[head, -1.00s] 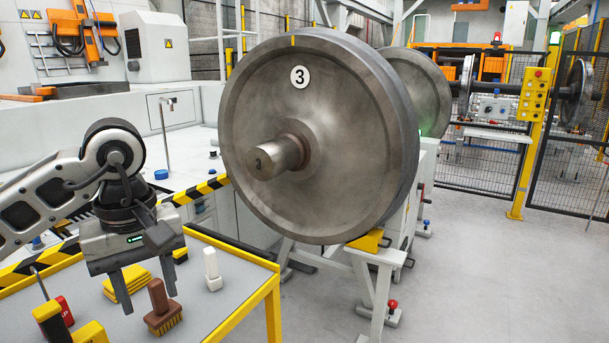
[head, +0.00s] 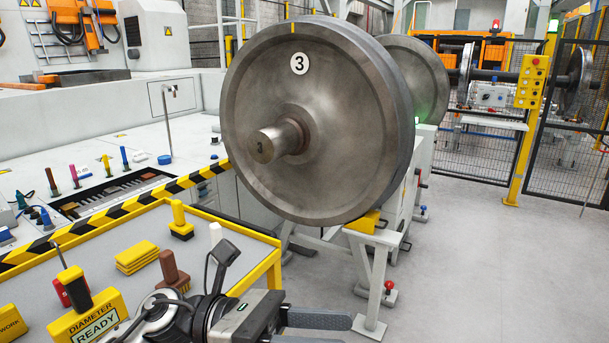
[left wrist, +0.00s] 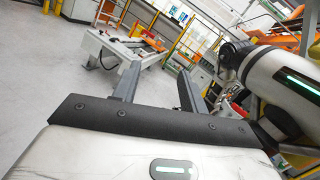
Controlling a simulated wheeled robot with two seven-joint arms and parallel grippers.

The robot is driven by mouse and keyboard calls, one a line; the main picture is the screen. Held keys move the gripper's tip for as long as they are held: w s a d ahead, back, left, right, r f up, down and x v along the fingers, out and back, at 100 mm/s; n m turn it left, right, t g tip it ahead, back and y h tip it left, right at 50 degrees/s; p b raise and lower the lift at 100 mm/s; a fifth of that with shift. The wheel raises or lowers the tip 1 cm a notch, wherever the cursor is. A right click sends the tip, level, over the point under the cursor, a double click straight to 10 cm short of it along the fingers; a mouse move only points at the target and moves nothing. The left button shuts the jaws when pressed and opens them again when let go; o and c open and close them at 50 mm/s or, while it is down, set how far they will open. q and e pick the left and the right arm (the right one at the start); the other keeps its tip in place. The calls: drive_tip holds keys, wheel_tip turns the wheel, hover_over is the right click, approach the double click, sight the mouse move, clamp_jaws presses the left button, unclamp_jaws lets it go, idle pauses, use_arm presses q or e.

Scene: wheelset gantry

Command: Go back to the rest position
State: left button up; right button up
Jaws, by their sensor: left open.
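My left gripper (head: 335,330) is low in the head view, in front of the tool table's near right corner, with its fingers pointing right. In the left wrist view its two fingers (left wrist: 158,80) stand apart with nothing between them. It is clear of the wheelset (head: 335,165), whose near wheel bears the number 3. My right gripper is not in view.
The grey tool table (head: 215,212) with a yellow frame holds a brown-handled brush (head: 172,270), yellow pads (head: 137,257), a white upright piece (head: 215,234) and a yellow "DIAMETER READY" box (head: 88,320). A white stand (head: 372,275) is under the wheel. The floor at right is clear.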

use_arm(q)
drive_tip(key=w+a+f+n+t+y, duration=0.2)
drive_tip(key=a+f+n+t+y, duration=0.15)
drive_tip(key=n+t, duration=0.6)
drive_tip(key=w+a+f+n+t+y, duration=0.25)
drive_tip(key=f+n+t, duration=0.2)
drive_tip(key=n, duration=0.95)
drive_tip(key=w+a+f+n+t+y, duration=0.35)
drive_tip(key=n+t, duration=0.35)
drive_tip(key=n, duration=0.5)
drive_tip(key=s+a+f+n+g+y, duration=0.3)
drive_tip(key=s+f+n, duration=0.3)
drive_tip(key=f, duration=0.4)
drive_tip(key=s+a+f+n+g+y, duration=0.3)
drive_tip(key=s+f+n, duration=0.4)
drive_tip(key=f, duration=0.3)
drive_tip(key=shift+a+f+n+g+y, duration=0.15)
drive_tip(key=shift+a+n+g+y, duration=0.25)
drive_tip(key=shift+a+n, duration=0.15)
